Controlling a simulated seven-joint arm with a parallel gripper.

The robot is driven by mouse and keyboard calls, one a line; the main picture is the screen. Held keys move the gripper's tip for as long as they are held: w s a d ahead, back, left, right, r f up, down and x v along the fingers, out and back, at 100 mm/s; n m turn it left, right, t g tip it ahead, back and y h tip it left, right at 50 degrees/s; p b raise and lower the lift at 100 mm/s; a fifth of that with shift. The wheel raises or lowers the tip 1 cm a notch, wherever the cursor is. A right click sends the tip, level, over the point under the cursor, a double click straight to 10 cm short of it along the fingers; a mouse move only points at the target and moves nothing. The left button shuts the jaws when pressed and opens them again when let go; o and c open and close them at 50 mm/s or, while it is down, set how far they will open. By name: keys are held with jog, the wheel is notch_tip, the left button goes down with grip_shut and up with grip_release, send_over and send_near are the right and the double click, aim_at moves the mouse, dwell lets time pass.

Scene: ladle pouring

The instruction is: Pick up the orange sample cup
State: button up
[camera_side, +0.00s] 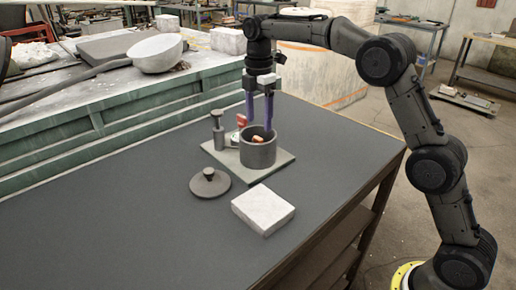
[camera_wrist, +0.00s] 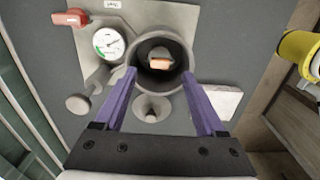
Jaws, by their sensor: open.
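The orange sample cup (camera_side: 257,139) sits inside a grey open-topped cylindrical pot (camera_side: 259,156); only its upper part shows in the side view. In the wrist view the cup (camera_wrist: 159,63) is seen down inside the dark bore of the pot (camera_wrist: 182,47). My gripper (camera_side: 258,126) points downward with its two purple fingers spread above the pot. In the wrist view my gripper (camera_wrist: 159,73) is open and empty, with fingertips toward either side of the pot's rim. The cup lies between and below the fingers, apart from them.
A light base plate (camera_side: 281,164) carries the pot, a round gauge (camera_wrist: 109,43), a red handle (camera_wrist: 70,17) and a knobbed post (camera_side: 217,130). A grey knobbed lid (camera_side: 210,182) and a pale block (camera_side: 263,210) lie in front. The left tabletop is clear.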

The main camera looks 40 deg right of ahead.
jog(key=shift+f, duration=2.65)
jog(key=c, duration=1.1)
jog(key=shift+r, duration=0.1)
jog(key=shift+c, duration=0.2)
